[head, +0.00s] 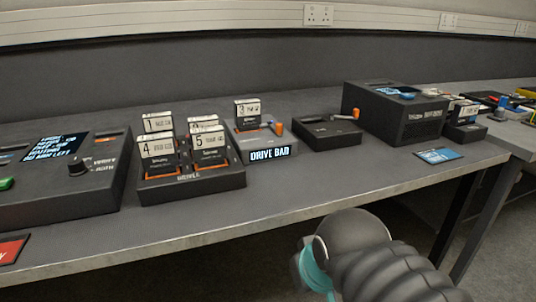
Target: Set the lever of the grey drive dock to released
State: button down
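The grey drive dock (245,141) stands on the bench in the middle of the head view. A drive labelled 3 (247,112) stands upright in it. Its front display (269,153) reads "DRIVE BAD". Its lever (277,129) has an orange tip and is at the dock's right side; its exact setting is hard to tell at this size. My arm reaches in at the bottom right, in front of the bench and apart from the dock. My gripper's fingers do not show.
Left of the dock is a black holder (190,186) with several numbered drives. A dark console (75,200) with a knob is farther left. Right are a low black box (327,133) with an orange-tipped lever and a large black unit (400,120). Bare bench lies in front of the dock.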

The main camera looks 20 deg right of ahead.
aim_at(277, 129)
jog(key=z, duration=1.4)
jog(key=k, duration=0.85)
jog(key=u, duration=0.95)
